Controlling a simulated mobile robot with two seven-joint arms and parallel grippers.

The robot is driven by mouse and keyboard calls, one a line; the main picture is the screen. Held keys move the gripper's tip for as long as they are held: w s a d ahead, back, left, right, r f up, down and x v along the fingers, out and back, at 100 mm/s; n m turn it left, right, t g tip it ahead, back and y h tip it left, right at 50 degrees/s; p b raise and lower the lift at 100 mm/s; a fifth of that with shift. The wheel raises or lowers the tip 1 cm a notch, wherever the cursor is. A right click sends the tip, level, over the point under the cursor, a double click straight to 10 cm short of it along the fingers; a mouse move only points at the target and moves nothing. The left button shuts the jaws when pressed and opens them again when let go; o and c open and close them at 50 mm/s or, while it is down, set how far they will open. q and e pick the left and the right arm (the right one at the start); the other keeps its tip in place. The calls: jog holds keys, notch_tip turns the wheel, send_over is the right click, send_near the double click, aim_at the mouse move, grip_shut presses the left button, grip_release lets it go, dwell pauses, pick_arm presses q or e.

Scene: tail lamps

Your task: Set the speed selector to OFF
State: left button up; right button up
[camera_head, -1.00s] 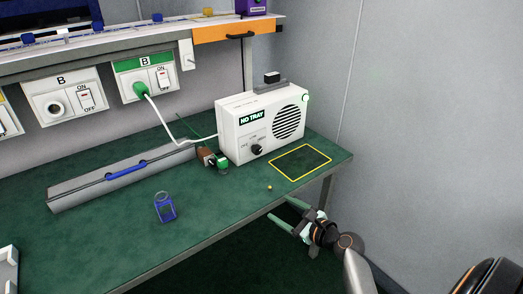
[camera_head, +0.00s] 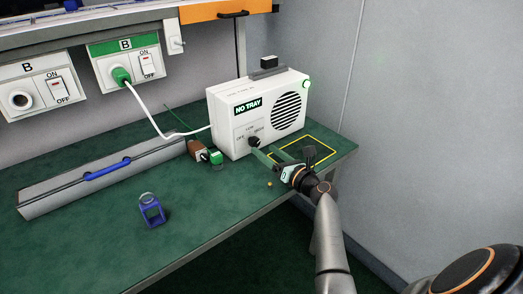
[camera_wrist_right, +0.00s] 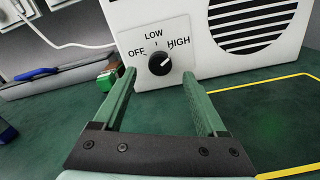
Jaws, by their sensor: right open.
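A white box with a round speaker grille (camera_head: 287,112) and a "NO TRAY" sign stands on the green bench. Its speed selector is a black knob (camera_wrist_right: 159,64) on a white plate (camera_wrist_right: 152,30) marked OFF, LOW and HIGH. The knob's white mark points up and right, towards HIGH. My right gripper (camera_head: 270,154) is open in front of the box's face. In the right wrist view its two green fingers (camera_wrist_right: 159,75) lie left and right of the knob, with nothing held; I cannot tell whether they touch the box. My left gripper is not in view.
A yellow-outlined empty square (camera_head: 318,145) lies right of the box. A green-and-brown connector (camera_head: 205,152) lies at its left. A blue holder (camera_head: 151,208) and a grey duct with a blue handle (camera_head: 100,175) are further left. A wall closes the right side.

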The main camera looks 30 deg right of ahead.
aim_at(257, 144)
jog(key=shift+w+a, duration=0.15)
jog(key=shift+w, duration=1.4)
grip_shut()
